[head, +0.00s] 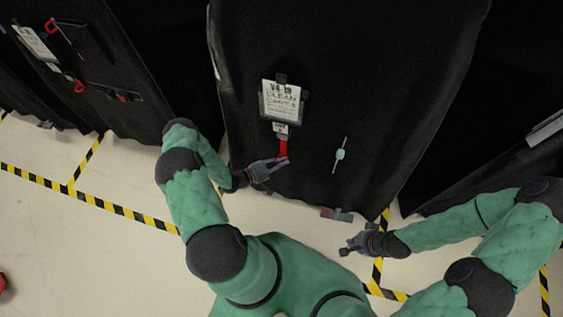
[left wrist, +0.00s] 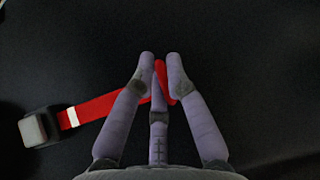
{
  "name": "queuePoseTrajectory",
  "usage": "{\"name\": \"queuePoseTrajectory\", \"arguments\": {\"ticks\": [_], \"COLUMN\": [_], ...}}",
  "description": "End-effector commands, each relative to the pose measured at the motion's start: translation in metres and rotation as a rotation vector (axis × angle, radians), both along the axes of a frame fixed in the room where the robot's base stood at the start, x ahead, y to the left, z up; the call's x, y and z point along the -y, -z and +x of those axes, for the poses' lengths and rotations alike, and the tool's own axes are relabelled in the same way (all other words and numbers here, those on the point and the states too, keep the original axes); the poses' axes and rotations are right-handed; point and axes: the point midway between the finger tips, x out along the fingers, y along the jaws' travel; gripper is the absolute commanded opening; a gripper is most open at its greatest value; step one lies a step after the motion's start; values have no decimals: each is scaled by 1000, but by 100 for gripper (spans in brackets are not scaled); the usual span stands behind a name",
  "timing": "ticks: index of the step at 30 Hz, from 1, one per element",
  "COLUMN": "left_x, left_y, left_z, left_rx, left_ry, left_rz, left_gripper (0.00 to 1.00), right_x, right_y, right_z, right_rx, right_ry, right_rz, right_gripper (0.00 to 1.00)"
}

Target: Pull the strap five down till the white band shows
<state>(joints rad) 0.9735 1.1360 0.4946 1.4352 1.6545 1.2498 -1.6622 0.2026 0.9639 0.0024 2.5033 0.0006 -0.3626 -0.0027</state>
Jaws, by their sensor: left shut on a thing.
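The red strap (head: 283,147) hangs below a white sign (head: 281,101) on the black cover of the middle cart. My left gripper (head: 284,162) is shut on the strap's lower end. In the left wrist view the gripper's fingers (left wrist: 160,70) pinch the red strap (left wrist: 102,105), which runs taut to a grey buckle (left wrist: 38,128). A white band (left wrist: 70,118) shows across the strap just outside the buckle. My right gripper (head: 347,247) is low over the floor at the right, away from the strap; its fingers are too small to judge.
A thin cord with a pale tag (head: 340,155) hangs right of the strap. A small grey and red item (head: 337,215) is at the cover's lower edge. Another covered cart (head: 95,60) with red loops stands at left. Striped tape (head: 100,203) marks the pale, mostly clear floor.

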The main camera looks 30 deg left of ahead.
Motion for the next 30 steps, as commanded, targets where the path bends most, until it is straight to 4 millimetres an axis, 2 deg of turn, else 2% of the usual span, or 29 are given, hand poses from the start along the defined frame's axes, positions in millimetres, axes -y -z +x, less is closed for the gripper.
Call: {"name": "queuePoseTrajectory", "arguments": {"ticks": [4,5,6,16,20,30], "left_x": [0,0,0,0,-5,-39], "left_y": [2,2,2,1,0,-9], "left_z": [-1,-1,-2,-1,-8,-59], "left_rx": [-7,-7,-7,-3,-3,-4], "left_ry": [-1,0,0,0,-2,-5], "left_rz": [2,2,2,1,1,2], "left_gripper": [0,23,33,33,33,33], "right_x": [0,0,0,0,0,0], "right_y": [0,0,0,0,0,0], "right_z": [0,0,0,0,0,0], "right_rx": [0,0,0,0,0,0], "right_ry": [0,0,0,0,0,0], "right_rz": [0,0,0,0,0,0], "right_gripper": [0,0,0,0,0,0]}}
